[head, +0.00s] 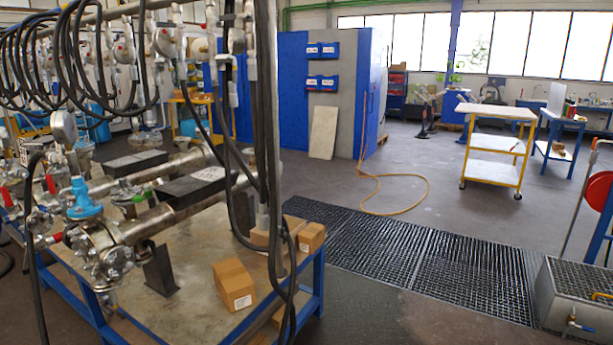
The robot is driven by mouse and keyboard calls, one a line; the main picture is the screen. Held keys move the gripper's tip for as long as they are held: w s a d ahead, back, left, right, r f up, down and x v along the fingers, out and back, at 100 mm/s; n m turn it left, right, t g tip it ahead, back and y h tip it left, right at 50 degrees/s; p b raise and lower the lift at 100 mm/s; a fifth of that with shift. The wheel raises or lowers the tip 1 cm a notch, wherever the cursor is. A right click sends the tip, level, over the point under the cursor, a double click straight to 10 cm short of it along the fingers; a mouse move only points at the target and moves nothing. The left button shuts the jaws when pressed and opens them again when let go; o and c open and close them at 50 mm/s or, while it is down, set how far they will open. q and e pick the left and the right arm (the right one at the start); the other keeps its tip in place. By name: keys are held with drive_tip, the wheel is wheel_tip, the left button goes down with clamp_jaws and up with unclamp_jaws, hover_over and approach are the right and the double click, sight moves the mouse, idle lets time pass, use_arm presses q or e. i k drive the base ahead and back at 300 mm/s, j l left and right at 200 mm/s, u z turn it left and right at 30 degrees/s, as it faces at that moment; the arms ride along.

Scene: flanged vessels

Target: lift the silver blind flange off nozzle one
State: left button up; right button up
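A flanged pipe assembly lies on a blue-framed workbench (200,290) at the left. Its near end carries a bolted silver flange (110,262), with a blue valve fitting (84,203) above it. I cannot tell whether this flange is the blind flange on nozzle one, as no label is readable. More pipe ends and fittings show behind it, partly cut off by the left edge. Neither of my grippers is in view.
Black hoses (268,130) hang down over the bench. Cardboard boxes (233,283) sit on its right side. A floor grating (430,262), a yellow hose (415,205), a yellow-framed cart (496,143) and a metal box (580,290) lie to the right. Open floor lies between them.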

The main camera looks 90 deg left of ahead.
sight(124, 181)
drive_tip(key=u, duration=4.15)
drive_tip(key=j+u, duration=0.2)
drive_tip(key=u, duration=0.25)
drive_tip(key=j+u, duration=0.25)
drive_tip(key=u, duration=0.25)
drive_tip(key=j+u, duration=0.2)
drive_tip(key=u, duration=0.25)
drive_tip(key=i+j+u, duration=0.4)
drive_tip(key=i+j, duration=1.05)
drive_tip(key=i, duration=0.15)
drive_tip(key=i+l+z, duration=0.2)
drive_tip(key=i+z, duration=1)
drive_tip(key=z, duration=0.15)
drive_tip(key=i+j+z, duration=0.3)
drive_tip(key=z, duration=0.15)
drive_tip(key=i+l+z, duration=0.25)
drive_tip(key=i+z, duration=0.2)
drive_tip(key=i+l+z, duration=0.15)
drive_tip(key=i+z, duration=0.6)
drive_tip(key=z, duration=0.15)
drive_tip(key=i+j+z, duration=0.2)
drive_tip(key=i+z, duration=0.25)
